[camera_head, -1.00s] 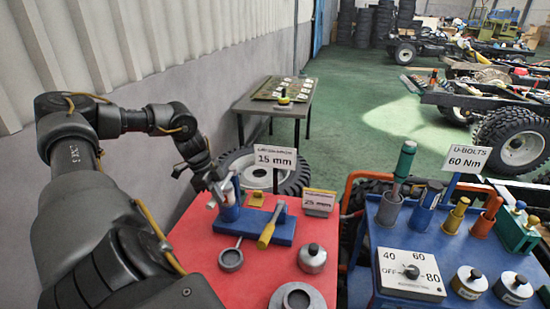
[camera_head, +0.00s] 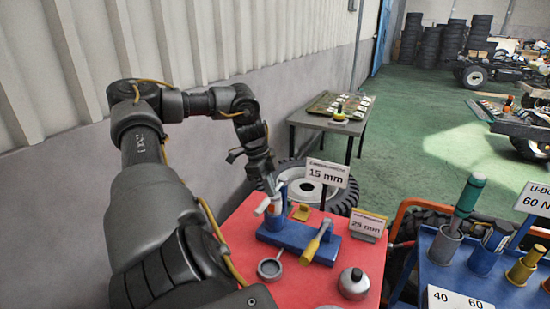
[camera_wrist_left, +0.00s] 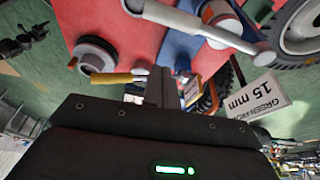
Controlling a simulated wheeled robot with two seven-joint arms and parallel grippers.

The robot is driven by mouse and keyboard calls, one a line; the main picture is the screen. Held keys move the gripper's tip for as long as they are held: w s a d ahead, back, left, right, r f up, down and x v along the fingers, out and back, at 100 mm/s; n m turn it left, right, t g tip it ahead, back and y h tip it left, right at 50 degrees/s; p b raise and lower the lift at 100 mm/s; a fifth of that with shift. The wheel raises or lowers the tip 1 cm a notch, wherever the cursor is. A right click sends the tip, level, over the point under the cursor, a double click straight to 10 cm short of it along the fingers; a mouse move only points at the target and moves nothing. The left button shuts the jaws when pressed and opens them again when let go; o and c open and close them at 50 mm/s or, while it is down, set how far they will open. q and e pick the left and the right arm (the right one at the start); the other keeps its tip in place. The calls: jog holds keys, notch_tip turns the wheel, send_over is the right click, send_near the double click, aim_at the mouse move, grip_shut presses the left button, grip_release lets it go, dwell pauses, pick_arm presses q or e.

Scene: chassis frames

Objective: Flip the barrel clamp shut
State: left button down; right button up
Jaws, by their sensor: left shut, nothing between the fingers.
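The barrel clamp stands on a blue base (camera_head: 288,236) at the back left of the red table top. A white tube with an orange-red band (camera_head: 275,206) stands upright in it. A pale lever (camera_head: 262,207) sticks out beside the tube; in the left wrist view the lever (camera_wrist_left: 190,22) crosses the top of the picture in front of the tube. A yellow-handled bar (camera_head: 315,243) lies slanted on the base's right end. My left gripper (camera_head: 271,187) is shut and empty, just above and behind the tube. My right gripper is not in view.
A 15 mm sign (camera_head: 328,173) and a 25 mm sign (camera_head: 368,224) stand behind and right of the clamp. A grey ring (camera_head: 270,269) and a lidded metal pot (camera_head: 353,284) lie in front. A blue cart (camera_head: 462,275) stands at right. A tyre is behind the table.

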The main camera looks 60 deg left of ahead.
pick_arm(q)
jog(key=shift+w+v, duration=0.2)
jog(key=shift+v, duration=0.8)
jog(key=shift+s+a, duration=0.1)
